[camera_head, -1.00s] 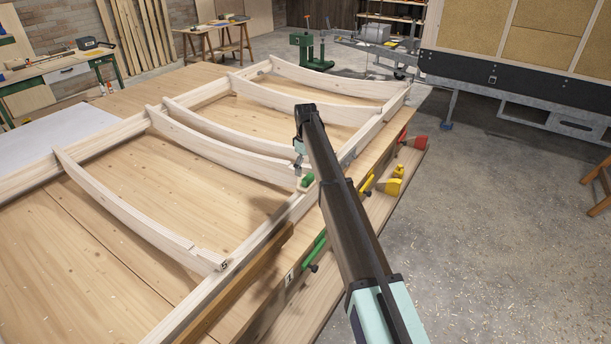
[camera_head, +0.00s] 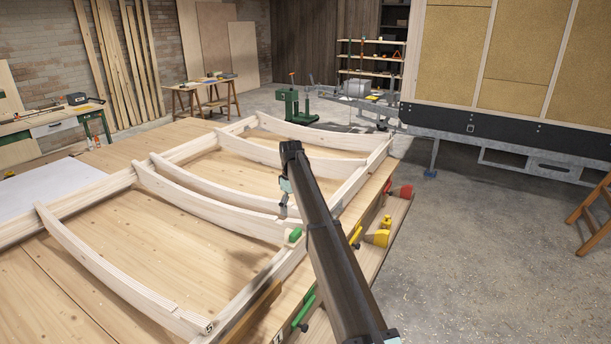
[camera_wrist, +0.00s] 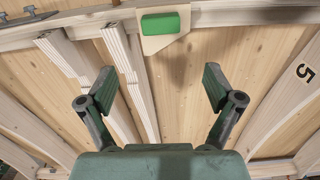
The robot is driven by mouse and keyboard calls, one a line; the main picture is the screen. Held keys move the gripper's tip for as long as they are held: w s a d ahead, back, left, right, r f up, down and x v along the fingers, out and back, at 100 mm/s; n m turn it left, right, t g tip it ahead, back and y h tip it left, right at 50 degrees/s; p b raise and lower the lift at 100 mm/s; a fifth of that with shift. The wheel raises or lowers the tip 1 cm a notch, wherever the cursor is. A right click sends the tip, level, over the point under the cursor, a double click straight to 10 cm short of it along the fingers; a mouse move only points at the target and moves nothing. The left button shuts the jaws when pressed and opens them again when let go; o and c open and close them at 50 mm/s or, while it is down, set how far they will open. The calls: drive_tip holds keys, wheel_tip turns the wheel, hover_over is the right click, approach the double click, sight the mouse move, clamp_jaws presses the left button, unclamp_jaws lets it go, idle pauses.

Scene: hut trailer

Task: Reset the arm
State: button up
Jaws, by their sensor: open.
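My gripper (camera_wrist: 159,88) is open and empty in the wrist view, its two dark fingers apart above the wooden frame. In the head view, my dark arm reaches over the near right rail of the frame, and the gripper (camera_head: 285,192) shows only partly at its far end. A green block (camera_wrist: 160,23) on a small wooden piece lies at the rail just beyond the fingers; it also shows in the head view (camera_head: 295,234), below the gripper. I cannot tell the exact height of the gripper over the frame.
Curved pale ribs (camera_head: 105,262) cross the frame on a large wooden table (camera_head: 120,325). Yellow (camera_head: 378,238) and red (camera_head: 401,192) clamp parts stick out at its right edge. The concrete floor (camera_head: 480,270) to the right is mostly clear. A trailer (camera_head: 510,145) stands behind it.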

drive_tip(key=s+d+f+m+g, duration=0.1)
drive_tip(key=s+d+f+m, duration=0.2)
drive_tip(key=s+d+f, duration=0.6)
drive_tip(key=s+d+f+m, duration=0.2)
drive_tip(key=s+f+m, duration=0.1)
drive_tip(key=s+f, duration=1.1)
drive_tip(key=s+d+f+m+g, duration=0.1)
drive_tip(key=s+d+f+m, duration=0.2)
drive_tip(key=s+d+f, duration=0.6)
drive_tip(key=s+d+f+m+g, duration=0.1)
drive_tip(key=s+f, duration=0.4)
drive_tip(key=s, duration=0.9)
drive_tip(key=s+d+f+m+g, duration=0.1)
drive_tip(key=s+d+f, duration=0.3)
drive_tip(key=s, duration=1.1)
drive_tip(key=s+d+f+m+g, duration=0.1)
drive_tip(key=s+d+f+g, duration=0.2)
drive_tip(key=s+f, duration=0.4)
drive_tip(key=s, duration=0.7)
drive_tip(key=shift+s+b, duration=0.25)
drive_tip(key=shift+b, duration=0.15)
